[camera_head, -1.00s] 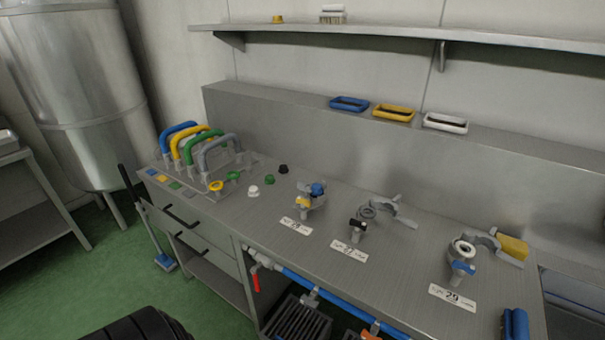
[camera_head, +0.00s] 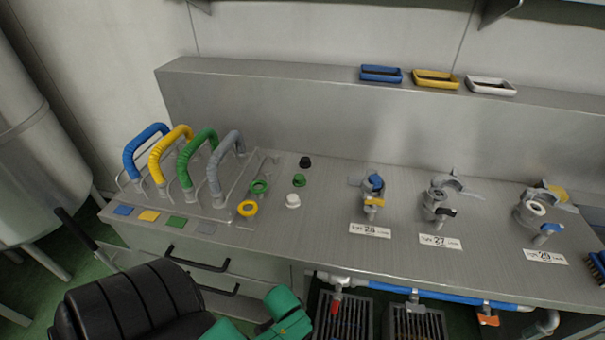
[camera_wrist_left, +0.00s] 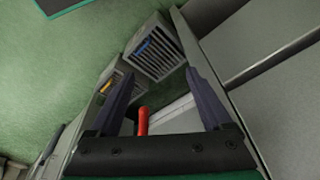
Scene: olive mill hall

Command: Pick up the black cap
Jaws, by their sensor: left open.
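The black cap (camera_head: 305,162) is small and sits on the steel bench top (camera_head: 330,215), behind a green cap (camera_head: 299,180) and a white cap (camera_head: 293,200). It does not show in the left wrist view. My left arm comes in at the bottom of the head view, below and in front of the bench; its fingers cannot be made out there. In the left wrist view my left gripper (camera_wrist_left: 160,76) is open, its two dark fingers apart with nothing held. A red valve handle (camera_wrist_left: 143,120) shows between them, beyond the fingers. My right gripper is not in view.
Coloured hoop handles (camera_head: 187,160) stand left of the caps, with a yellow ring (camera_head: 247,208) near them. Valve fittings (camera_head: 374,192) stand to the right. A blue pipe (camera_head: 420,293) runs under the bench's front edge, above floor grates (camera_head: 345,318). Bench around the black cap is fairly clear.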

